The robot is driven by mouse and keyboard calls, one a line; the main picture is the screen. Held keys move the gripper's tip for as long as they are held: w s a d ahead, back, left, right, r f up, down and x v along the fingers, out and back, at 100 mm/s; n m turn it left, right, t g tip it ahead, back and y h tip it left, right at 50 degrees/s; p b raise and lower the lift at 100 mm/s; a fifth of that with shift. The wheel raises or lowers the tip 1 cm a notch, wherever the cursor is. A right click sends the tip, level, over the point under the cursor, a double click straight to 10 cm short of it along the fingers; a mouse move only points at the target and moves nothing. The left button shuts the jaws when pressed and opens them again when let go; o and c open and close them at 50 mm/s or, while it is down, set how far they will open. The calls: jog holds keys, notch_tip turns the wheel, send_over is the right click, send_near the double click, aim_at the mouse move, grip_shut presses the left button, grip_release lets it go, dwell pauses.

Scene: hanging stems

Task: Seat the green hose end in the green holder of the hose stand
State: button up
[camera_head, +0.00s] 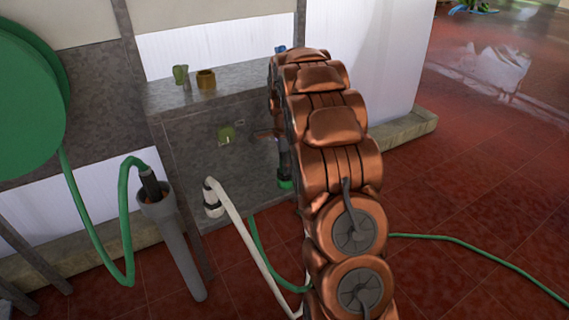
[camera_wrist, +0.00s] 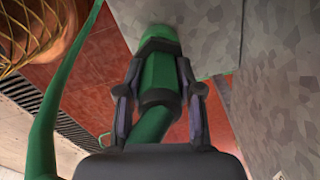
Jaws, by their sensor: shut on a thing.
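My gripper (camera_wrist: 158,90) is shut on the green hose end (camera_wrist: 157,72), a green fitting with dark collars, with one finger on each side. Its tip is close to a grey speckled surface of the hose stand; I cannot tell whether they touch. In the head view the green and black hose end (camera_head: 285,184) shows beside my arm, which hides most of the gripper. The grey hose stand (camera_head: 185,150) carries an olive-green cup-like piece (camera_head: 181,76) on top and another olive-green piece (camera_head: 227,134) on its front. I cannot tell which is the green holder.
A brown cup (camera_head: 206,80) stands on top, with a blue piece (camera_head: 280,49) farther right. A grey tube (camera_head: 178,240) holds another green hose's end at left, near a green reel (camera_head: 28,95).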

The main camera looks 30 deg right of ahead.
jog(key=shift+f, duration=0.3)
dwell(0.5)
jog(key=o, duration=1.2)
jog(key=shift+r, duration=0.1)
notch_tip(320, 180, up, 12)
jog(key=shift+f, duration=0.1)
